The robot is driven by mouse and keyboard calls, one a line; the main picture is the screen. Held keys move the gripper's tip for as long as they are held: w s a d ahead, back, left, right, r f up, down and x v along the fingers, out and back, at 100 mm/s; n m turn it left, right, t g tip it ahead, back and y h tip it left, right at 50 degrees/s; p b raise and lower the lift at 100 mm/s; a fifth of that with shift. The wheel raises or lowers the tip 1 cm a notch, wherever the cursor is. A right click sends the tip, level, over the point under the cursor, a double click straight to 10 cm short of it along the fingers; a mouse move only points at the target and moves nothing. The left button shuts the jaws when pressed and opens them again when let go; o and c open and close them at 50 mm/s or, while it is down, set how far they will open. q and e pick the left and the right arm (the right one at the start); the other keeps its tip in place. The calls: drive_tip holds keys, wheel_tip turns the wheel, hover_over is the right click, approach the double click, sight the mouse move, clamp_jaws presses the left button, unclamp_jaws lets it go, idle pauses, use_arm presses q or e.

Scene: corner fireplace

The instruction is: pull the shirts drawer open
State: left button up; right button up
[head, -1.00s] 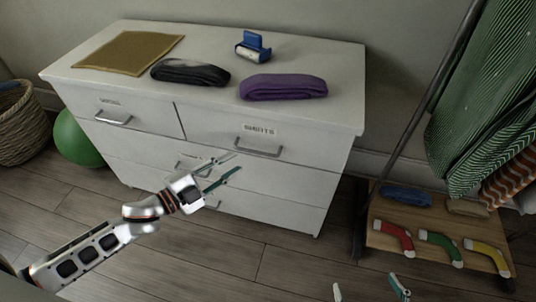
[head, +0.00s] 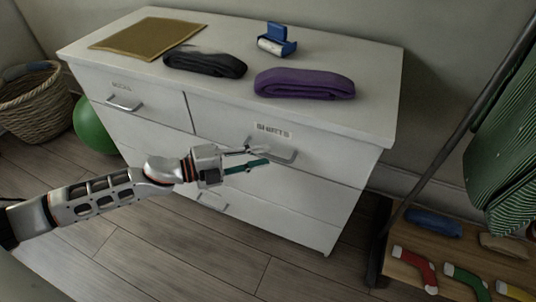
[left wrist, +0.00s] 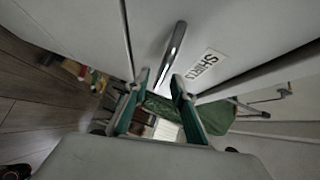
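The shirts drawer (head: 335,158) is the upper right drawer of the white dresser, and its front looks flush. Its label (head: 273,130) reads SHIRTS and also shows in the left wrist view (left wrist: 207,64). The metal bar handle (head: 288,157) sits below the label. My left gripper (head: 265,155) is at the left part of the handle, fingers pointing at it. In the left wrist view the two teal-padded fingers (left wrist: 162,76) are apart, and the lower end of the handle (left wrist: 172,52) appears between the tips. Contact cannot be told. My right gripper is out of view.
On the dresser top lie a purple folded cloth (head: 304,83), a dark folded cloth (head: 205,64), a brown mat (head: 150,38) and a blue-and-white object (head: 277,40). A clothes rack with a wooden shelf (head: 395,272) stands at right; a green ball (head: 95,125) and basket (head: 35,103) at left.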

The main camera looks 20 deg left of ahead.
use_arm(q)
drive_tip(key=shift+x, duration=1.3)
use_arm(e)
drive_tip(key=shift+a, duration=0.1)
use_arm(q)
clamp_jaws()
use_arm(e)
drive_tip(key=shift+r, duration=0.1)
use_arm(q)
drive_tip(key=shift+s, duration=0.1)
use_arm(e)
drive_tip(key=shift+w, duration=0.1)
